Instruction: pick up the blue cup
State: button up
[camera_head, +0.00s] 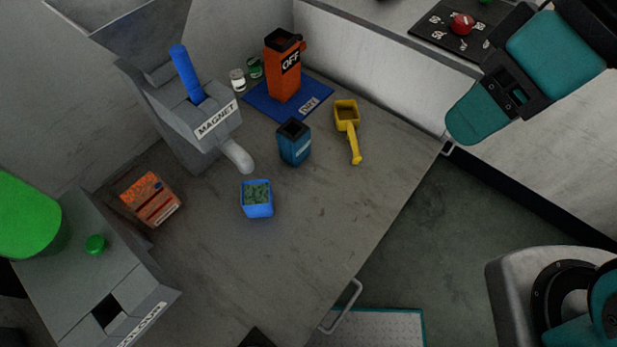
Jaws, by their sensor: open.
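I cannot tell for certain which of the two is the blue cup. My teal arm shows at the upper right, well away from both containers. My gripper is not visible in this view.
A grey magnet machine (215,125) with a curved spout stands left of the containers. A yellow scoop (347,115) lies to their right. An orange container (283,72) stands on a blue mat (262,105) behind. An orange-brown box (150,200) sits left. The front table is clear.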

aim_at(257, 199)
jog(key=z, duration=0.15)
jog(key=k, duration=0.8)
jog(key=u, duration=1.25)
jog(key=i, duration=0.5)
jog(key=z, duration=0.05)
